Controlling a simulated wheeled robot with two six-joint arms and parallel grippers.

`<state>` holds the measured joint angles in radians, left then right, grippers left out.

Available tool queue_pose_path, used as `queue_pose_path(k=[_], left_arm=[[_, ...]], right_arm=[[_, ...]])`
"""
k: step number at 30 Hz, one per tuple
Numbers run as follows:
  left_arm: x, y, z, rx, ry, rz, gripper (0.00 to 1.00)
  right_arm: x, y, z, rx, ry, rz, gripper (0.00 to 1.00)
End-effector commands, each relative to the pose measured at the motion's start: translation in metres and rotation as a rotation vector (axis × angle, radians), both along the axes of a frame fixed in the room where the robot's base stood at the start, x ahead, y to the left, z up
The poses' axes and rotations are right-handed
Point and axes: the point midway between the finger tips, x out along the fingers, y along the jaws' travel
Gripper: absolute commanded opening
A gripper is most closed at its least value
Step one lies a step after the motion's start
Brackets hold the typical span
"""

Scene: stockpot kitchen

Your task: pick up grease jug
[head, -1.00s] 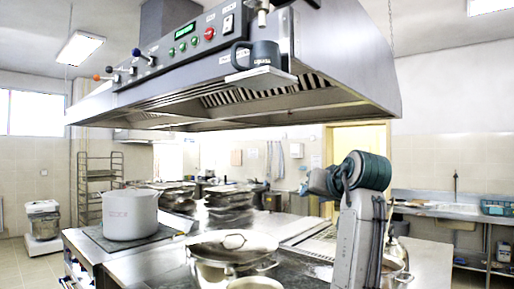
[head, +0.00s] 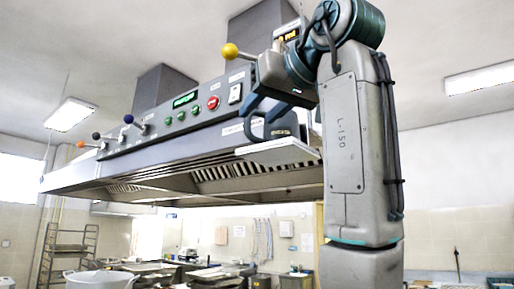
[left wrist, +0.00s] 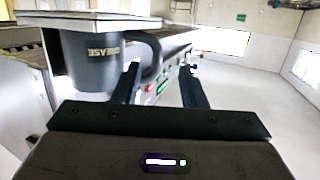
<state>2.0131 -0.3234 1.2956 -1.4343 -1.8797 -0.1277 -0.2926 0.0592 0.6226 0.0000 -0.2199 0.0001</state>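The grease jug (head: 284,127) is a dark grey mug-like jug on a small light shelf (head: 280,152) at the front of the hood. Its handle points left in the head view, and my gripper partly covers it. In the left wrist view the jug (left wrist: 92,62) appears upside down, with "GREASE" lettering and its handle (left wrist: 153,56) to the right. In the head view the left gripper (head: 262,100) is beside the jug. My right gripper is not seen.
The hood (head: 170,165) carries a control panel with a red button (head: 213,103) and levers with coloured knobs, one yellow (head: 230,51), close to my left gripper. Below are a pale stockpot (head: 100,280) and counters. A wheeled rack (head: 68,250) stands left.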

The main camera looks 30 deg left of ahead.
Motion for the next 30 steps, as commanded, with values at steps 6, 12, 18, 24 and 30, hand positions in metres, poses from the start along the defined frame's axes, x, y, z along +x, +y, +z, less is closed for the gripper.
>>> queue_pose_path(k=[6, 12, 18, 24, 30], left_arm=[[0.011, 0.023, -0.001, -0.001, 0.0, 0.002, 0.38], [0.024, 0.047, -0.006, 0.0, -0.001, 0.001, 0.38], [0.036, 0.067, -0.003, -0.001, 0.0, 0.002, 0.38], [0.048, 0.089, -0.009, 0.0, -0.001, 0.0, 0.38], [0.05, 0.093, -0.012, 0.001, -0.002, -0.001, 0.38]], right_arm=[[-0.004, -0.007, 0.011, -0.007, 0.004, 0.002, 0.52], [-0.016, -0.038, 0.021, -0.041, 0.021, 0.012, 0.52], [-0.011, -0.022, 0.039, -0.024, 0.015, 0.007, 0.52], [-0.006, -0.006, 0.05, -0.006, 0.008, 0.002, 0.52], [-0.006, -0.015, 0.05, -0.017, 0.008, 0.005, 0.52]])
